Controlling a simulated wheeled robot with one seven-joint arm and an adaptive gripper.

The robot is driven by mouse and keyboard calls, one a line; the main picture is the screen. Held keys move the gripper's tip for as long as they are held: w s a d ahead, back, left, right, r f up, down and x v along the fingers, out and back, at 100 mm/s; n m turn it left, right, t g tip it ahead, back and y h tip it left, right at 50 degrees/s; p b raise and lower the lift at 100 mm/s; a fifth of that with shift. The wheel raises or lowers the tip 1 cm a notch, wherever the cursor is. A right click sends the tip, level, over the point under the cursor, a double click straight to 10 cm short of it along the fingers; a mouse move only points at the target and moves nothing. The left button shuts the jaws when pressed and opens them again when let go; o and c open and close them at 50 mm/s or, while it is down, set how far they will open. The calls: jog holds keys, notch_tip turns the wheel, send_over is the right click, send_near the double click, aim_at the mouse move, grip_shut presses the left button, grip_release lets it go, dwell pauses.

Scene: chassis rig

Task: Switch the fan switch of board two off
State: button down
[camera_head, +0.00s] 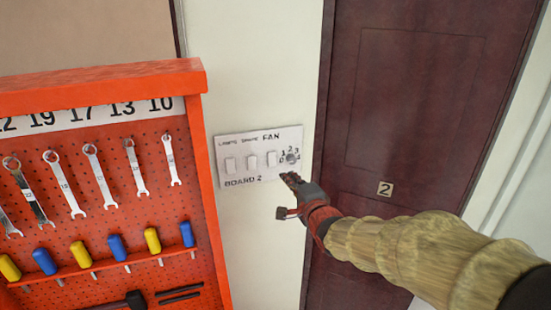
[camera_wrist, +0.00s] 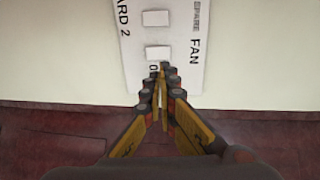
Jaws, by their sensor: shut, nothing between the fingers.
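Board two (camera_head: 240,172) is a white plate on the pale wall, marked "BOARD 2", with three white rocker switches and a round dial. The word FAN stands above the third rocker (camera_head: 271,158). The dial (camera_head: 292,157), with small numbers round it, is at the board's right end. My gripper (camera_head: 290,178) is shut and empty, its tips in front of the board's lower right edge, just below the dial. In the wrist view the shut fingertips (camera_wrist: 163,68) are beside FAN and the nearest rocker (camera_wrist: 158,52), and the fingers cover the dial. Whether they touch the board is unclear.
An orange tool rack (camera_head: 90,150) with wrenches and screwdrivers stands left of the board. Bare wall (camera_head: 255,240) lies below the board.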

aim_at(272, 163)
jog(key=shift+s+d+f, duration=0.15)
jog(key=shift+s+f, duration=0.2)
jog(key=shift+s, duration=0.2)
jog(key=shift+w, duration=0.1)
jog(key=p+x, duration=0.4)
jog(key=x, duration=0.9)
jog(key=shift+w+f, duration=0.15)
jog(key=shift+w, duration=0.1)
jog(key=shift+w+f, duration=0.1)
jog(key=shift+f+b, duration=0.15)
jog(key=shift+b, duration=0.3)
